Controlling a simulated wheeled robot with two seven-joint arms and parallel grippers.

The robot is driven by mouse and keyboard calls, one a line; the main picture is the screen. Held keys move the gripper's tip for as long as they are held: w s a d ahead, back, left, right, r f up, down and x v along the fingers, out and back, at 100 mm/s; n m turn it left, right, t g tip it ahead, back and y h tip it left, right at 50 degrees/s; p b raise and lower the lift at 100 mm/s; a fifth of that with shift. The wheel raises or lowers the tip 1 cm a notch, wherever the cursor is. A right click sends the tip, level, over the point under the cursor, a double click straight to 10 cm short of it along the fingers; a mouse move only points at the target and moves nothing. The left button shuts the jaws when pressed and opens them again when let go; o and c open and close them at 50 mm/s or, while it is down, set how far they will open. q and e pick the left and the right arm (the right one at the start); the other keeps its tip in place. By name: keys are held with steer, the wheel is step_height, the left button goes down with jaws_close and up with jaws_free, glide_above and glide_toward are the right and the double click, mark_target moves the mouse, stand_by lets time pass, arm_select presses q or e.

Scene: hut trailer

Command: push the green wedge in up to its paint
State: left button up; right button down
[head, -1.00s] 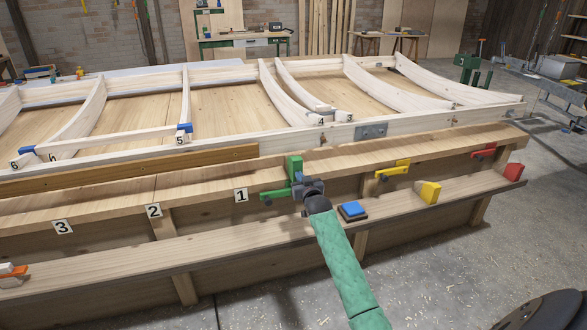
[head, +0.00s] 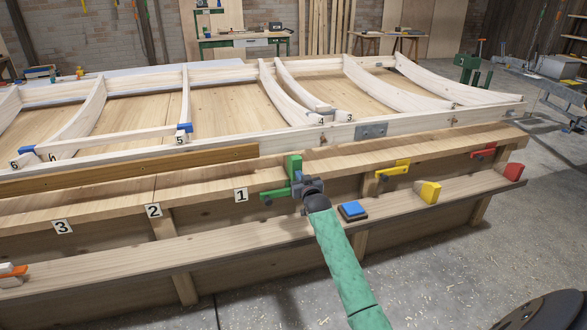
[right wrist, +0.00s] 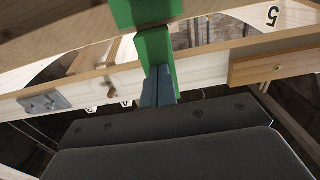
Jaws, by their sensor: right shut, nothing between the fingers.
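The green wedge (head: 295,168) stands upright at the ledge beside the green catch (head: 274,194). It also shows in the right wrist view (right wrist: 155,50), where the green catch (right wrist: 147,10) is at the top edge. My right gripper (head: 303,187) is shut and empty, its fingertips at the green wedge's near face. In the right wrist view the shut fingers (right wrist: 158,85) overlap the wedge's end; I cannot tell whether they touch. The fingers hide part of the wedge, and I cannot make out its paint edge. My left gripper is not in view.
A blue block (head: 352,210), a yellow wedge (head: 430,192) and a red wedge (head: 513,172) stand on the lower shelf (head: 245,246). A yellow catch (head: 393,170) and a red catch (head: 484,151) are on the ledge to the right. The white frame (head: 290,145) lies behind.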

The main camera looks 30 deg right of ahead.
mark_target(297, 161)
steer(key=shift+b+x, duration=0.3)
steer(key=shift+x, duration=1.05)
steer(key=shift+s, duration=0.15)
steer(key=shift+s+a+r+p, duration=0.2)
steer(key=shift+s+r+p, duration=0.6)
steer(key=shift+p, duration=0.35)
steer(key=shift+s+a+r+p, duration=0.2)
steer(key=shift+s+r+p, duration=0.6)
steer(key=shift+p, duration=0.4)
steer(key=shift+s+a+r+p, duration=0.2)
steer(key=shift+s+r+p, duration=0.5)
steer(key=shift+r+p, duration=0.35)
steer(key=shift+f, duration=0.15)
